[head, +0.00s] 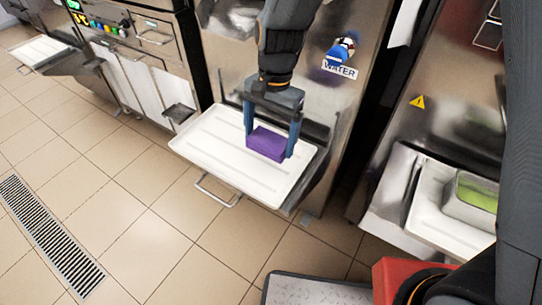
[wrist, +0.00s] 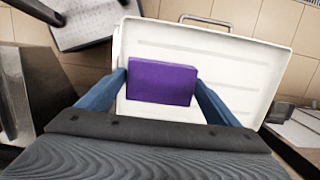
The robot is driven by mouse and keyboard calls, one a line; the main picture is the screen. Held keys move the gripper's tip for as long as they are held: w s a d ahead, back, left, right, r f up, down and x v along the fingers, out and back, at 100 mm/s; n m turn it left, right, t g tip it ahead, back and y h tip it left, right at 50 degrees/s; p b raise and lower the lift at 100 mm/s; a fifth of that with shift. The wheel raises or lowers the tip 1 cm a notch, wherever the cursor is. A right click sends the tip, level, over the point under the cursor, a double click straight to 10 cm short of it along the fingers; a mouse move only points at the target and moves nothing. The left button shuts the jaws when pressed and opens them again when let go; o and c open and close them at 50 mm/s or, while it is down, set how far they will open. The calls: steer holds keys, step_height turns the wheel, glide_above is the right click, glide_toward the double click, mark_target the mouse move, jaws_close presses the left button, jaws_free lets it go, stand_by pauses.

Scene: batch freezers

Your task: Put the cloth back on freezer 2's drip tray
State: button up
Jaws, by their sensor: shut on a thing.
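The cloth is a purple block-like piece (head: 267,144). It also shows in the wrist view (wrist: 161,82), between the two blue fingers. My gripper (head: 270,142) is shut on the cloth, one finger at each side, pointing down. The white drip tray (head: 203,145) lies below it, in front of the middle steel machine, and it fills the background of the wrist view (wrist: 240,65). The cloth is over the tray's right half in the head view. I cannot tell whether its underside touches the tray. No freezer number is readable.
A "WATER" label (head: 340,69) and a blue-and-white valve are on the machine above. Another tray (head: 432,218) with a green-filled container (head: 474,196) is at right. A further tray (head: 38,50) is at far left. The tiled floor has a drain grate (head: 45,235).

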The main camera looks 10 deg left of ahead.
mark_target(271, 149)
step_height(271, 149, down, 5)
steer(key=shift+d+r, duration=0.15)
steer(key=shift+f, duration=1.85)
steer(key=shift+f, duration=0.1)
steer(key=o, duration=0.9)
steer(key=shift+w+d+r, duration=0.1)
steer(key=shift+w+r, duration=0.1)
steer(key=shift+r, duration=1.1)
steer(key=shift+w+r, duration=0.15)
steer(key=shift+r, duration=1.1)
steer(key=shift+w+d+r, duration=0.1)
steer(key=shift+w+r, duration=0.1)
steer(key=shift+r, duration=1.1)
